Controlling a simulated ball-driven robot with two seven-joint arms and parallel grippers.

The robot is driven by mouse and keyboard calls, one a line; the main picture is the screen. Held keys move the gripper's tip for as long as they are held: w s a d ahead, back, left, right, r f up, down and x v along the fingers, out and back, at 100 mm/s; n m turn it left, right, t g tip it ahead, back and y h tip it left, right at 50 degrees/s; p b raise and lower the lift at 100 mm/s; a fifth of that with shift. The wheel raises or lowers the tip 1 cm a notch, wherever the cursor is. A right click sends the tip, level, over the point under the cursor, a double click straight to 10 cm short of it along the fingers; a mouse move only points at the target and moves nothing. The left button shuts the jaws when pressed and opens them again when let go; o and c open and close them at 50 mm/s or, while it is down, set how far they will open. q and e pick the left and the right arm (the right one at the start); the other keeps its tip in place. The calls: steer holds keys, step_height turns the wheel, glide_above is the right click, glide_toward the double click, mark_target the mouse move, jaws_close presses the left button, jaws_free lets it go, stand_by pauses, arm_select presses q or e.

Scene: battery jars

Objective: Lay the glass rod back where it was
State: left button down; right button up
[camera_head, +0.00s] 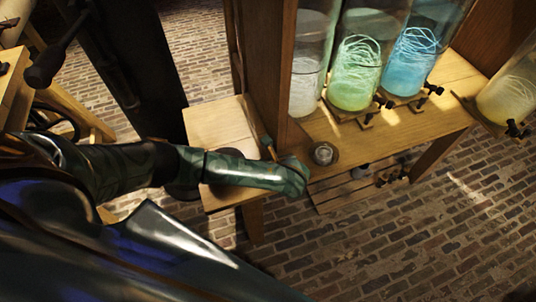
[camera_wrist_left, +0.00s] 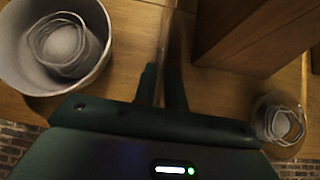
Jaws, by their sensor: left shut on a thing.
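The glass rod (camera_wrist_left: 165,40) stands out from between the fingers of my left gripper (camera_wrist_left: 161,88) in the left wrist view. The gripper is shut on it. In the head view the gripper (camera_head: 268,147) is over the small wooden side table (camera_head: 205,122), beside the wooden post. The rod is a faint thin line there, and its far end is hard to make out. I cannot tell whether it touches the wood. My right gripper is not in view.
A pale bowl (camera_wrist_left: 100,18) with coils inside is left of the gripper in the wrist view. A small glass cup (camera_head: 322,153) stands at right on the bench. The wooden post (camera_head: 265,60) and jars with green (camera_head: 356,75) and blue (camera_head: 408,62) liquid rise behind.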

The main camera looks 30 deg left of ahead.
arm_select(q)
steer(key=c, duration=1.4)
jaws_free()
steer(key=shift+o, duration=0.2)
steer(key=p+v, duration=0.8)
steer(key=v, duration=0.7)
steer(key=s+a+f+n+g+h, duration=0.25)
steer(key=s+f+n, duration=0.45)
steer(key=f, duration=0.4)
steer(key=s+a+f+n+g+h, duration=0.25)
steer(key=s+f+n, duration=0.25)
steer(key=s+f, duration=0.5)
steer(key=s+a+f+n, duration=0.1)
steer(key=s+f+n, duration=0.2)
steer(key=s, duration=0.4)
steer(key=s+a+f+n+h, duration=0.1)
steer(key=s+a+f+n, duration=0.1)
steer(key=s, duration=0.5)
steer(key=s+a+f+n+h, duration=0.1)
steer(key=s+a+f+n, duration=0.1)
steer(key=s+f+n, duration=0.2)
steer(key=s+n, duration=0.1)
steer(key=s, duration=0.2)
steer(key=shift+n, duration=0.4)
steer(key=shift+a, duration=0.15)
